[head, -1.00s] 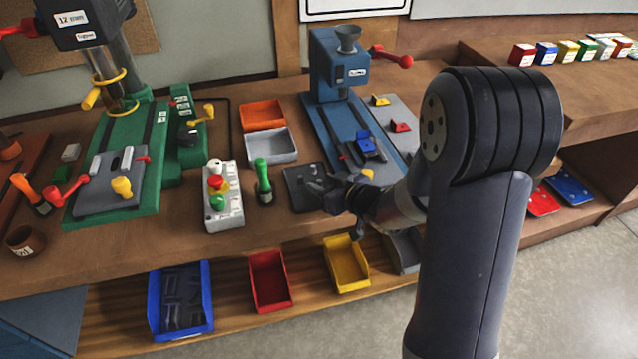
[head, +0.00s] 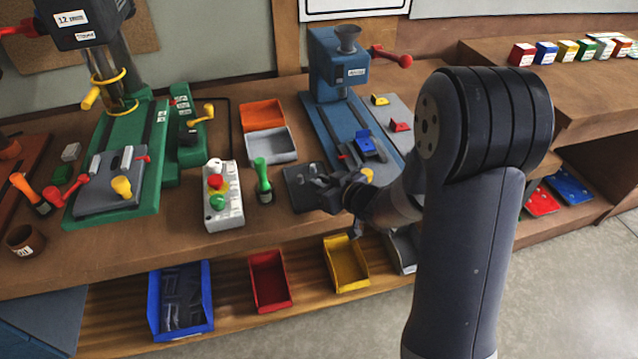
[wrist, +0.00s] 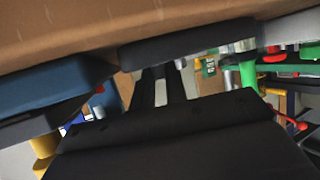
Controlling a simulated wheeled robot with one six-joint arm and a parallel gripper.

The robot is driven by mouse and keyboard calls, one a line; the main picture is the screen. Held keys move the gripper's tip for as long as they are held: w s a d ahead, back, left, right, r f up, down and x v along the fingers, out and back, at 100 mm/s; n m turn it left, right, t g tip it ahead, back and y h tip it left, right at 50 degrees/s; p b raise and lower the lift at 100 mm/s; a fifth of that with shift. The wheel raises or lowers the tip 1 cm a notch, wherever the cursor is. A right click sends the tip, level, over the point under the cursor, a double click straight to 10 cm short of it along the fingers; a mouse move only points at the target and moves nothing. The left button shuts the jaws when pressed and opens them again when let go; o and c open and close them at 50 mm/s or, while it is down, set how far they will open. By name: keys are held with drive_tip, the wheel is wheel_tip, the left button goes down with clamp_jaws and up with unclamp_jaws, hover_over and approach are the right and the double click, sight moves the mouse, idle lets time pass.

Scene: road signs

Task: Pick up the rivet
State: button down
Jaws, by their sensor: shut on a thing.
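My gripper (head: 328,190) is low over the dark plate (head: 302,188) at the front of the bench, before the blue press. In the wrist view my gripper's two dark fingers (wrist: 162,86) are close together. A small pale piece (wrist: 160,93) shows between them; it fits the rivet, but it is too small and dim to be sure. The rivet cannot be made out in the head view, where my gripper covers that spot. I cannot tell whether the held thing is clear of the plate.
The blue press (head: 338,65) stands behind my gripper. A green-handled tool (head: 263,180) and a button box (head: 223,197) stand to its left. Grey (head: 270,146) and orange (head: 264,115) trays lie behind. A yellow bin (head: 346,262) is on the shelf below.

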drive_tip(key=shift+r, duration=0.1)
wheel_tip(320, 180, up, 10)
drive_tip(key=p, duration=0.2)
idle(0.4)
